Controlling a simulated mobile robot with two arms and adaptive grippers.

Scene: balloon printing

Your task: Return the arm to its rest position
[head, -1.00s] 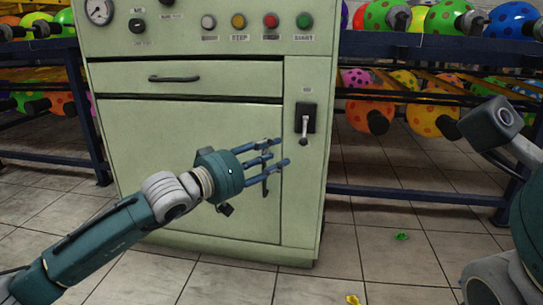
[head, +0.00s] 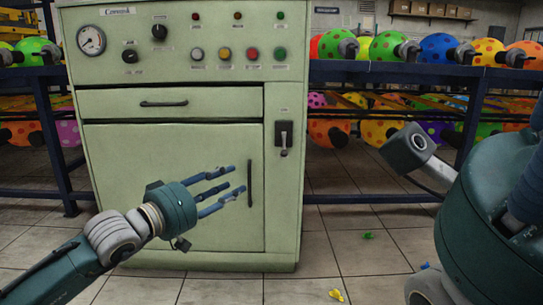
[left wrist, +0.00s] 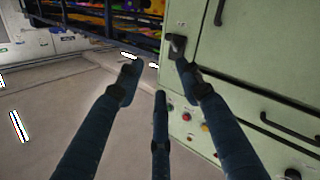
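My left gripper (head: 238,180) is in front of the lower door of the pale green machine (head: 120,170). Its dark blue fingers are spread and point right, with nothing between them. The forearm (head: 55,265) comes in from the lower left.
The machine has a gauge (head: 91,40), buttons, a drawer handle (head: 163,103), a door handle (head: 250,183) and a lever (head: 284,138). Blue racks (head: 375,72) with balloons stand on both sides.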

